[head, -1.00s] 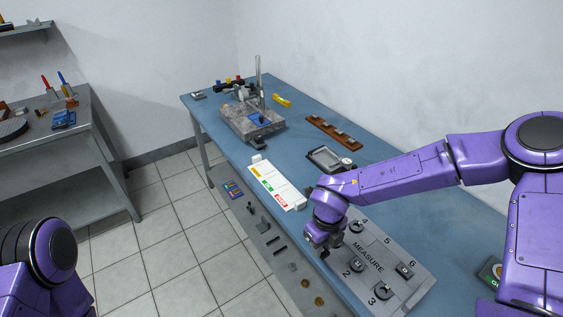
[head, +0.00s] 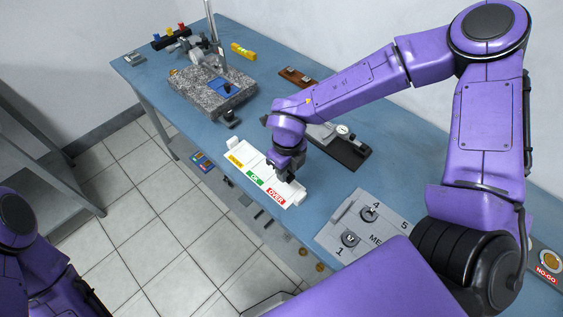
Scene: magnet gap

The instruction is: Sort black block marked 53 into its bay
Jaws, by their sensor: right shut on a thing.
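My right gripper (head: 284,177) is over the white sorting tray (head: 243,148), close to the bays marked OK and OVER. It is shut on a small dark thing, taken to be the black block; fingers and block merge at this size, and no number 53 can be read. The tray has a yellow label (head: 235,160), a green OK label (head: 255,179) and a red OVER label (head: 276,198) along its front edge. I cannot tell whether the block touches the tray. My left gripper is out of view; only part of my left arm shows.
The grey MEASURE board (head: 344,217) lies nearer, with round grey pieces at 1 and 4, partly hidden by my right arm. A granite block (head: 188,96) with a stand is at the back left. A dark gauge base (head: 348,152) stands right of my gripper. A NO-GO plate (head: 546,268) is far right.

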